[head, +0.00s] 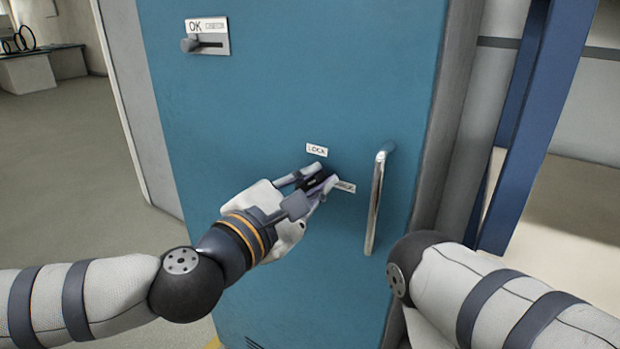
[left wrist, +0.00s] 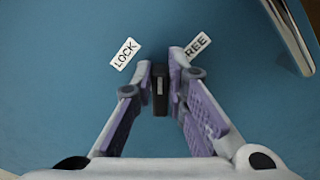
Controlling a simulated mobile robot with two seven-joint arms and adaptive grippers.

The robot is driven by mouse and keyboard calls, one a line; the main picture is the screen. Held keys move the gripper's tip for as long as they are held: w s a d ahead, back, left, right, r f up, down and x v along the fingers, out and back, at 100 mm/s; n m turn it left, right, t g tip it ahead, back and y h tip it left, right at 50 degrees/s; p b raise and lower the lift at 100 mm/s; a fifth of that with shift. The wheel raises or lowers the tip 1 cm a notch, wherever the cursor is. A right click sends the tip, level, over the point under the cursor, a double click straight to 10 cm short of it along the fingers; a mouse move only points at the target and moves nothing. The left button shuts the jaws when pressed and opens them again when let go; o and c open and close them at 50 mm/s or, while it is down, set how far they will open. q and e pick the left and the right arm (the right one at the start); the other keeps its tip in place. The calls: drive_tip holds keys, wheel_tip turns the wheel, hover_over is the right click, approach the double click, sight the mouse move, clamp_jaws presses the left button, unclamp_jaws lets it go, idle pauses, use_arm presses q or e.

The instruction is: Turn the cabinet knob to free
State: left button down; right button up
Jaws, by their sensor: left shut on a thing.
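The blue cabinet (head: 300,80) has a small black knob (left wrist: 160,92) on its door, mostly covered by my fingers in the head view. A white LOCK label (head: 317,149) sits above the knob and a FREE label (head: 344,186) to its right. In the left wrist view, LOCK (left wrist: 125,54) is up-left of the knob and FREE (left wrist: 197,46) up-right. The knob's long side with its pale mark lies between these two directions. My left gripper (head: 315,183) is shut on the knob, one finger on each side. My right gripper is out of view.
A vertical metal handle (head: 376,200) stands just right of the knob. A small slide latch (head: 207,44) with an OK label is at the upper left of the door. My right arm is at the lower right. A blue post (head: 535,130) stands farther right.

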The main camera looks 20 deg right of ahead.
use_arm(q)
drive_tip(key=m, duration=0.4)
drive_tip(key=shift+s+d+f+m, duration=0.15)
drive_tip(key=shift+f+m, duration=0.1)
drive_tip(key=shift+m, duration=0.05)
drive_tip(key=shift+f+m+p, duration=0.2)
drive_tip(key=shift+m, duration=0.7)
drive_tip(key=shift+f+m+p, duration=0.15)
drive_tip(key=shift+m, duration=0.75)
drive_tip(key=c, duration=1.6)
unclamp_jaws()
drive_tip(key=shift+s, duration=0.1)
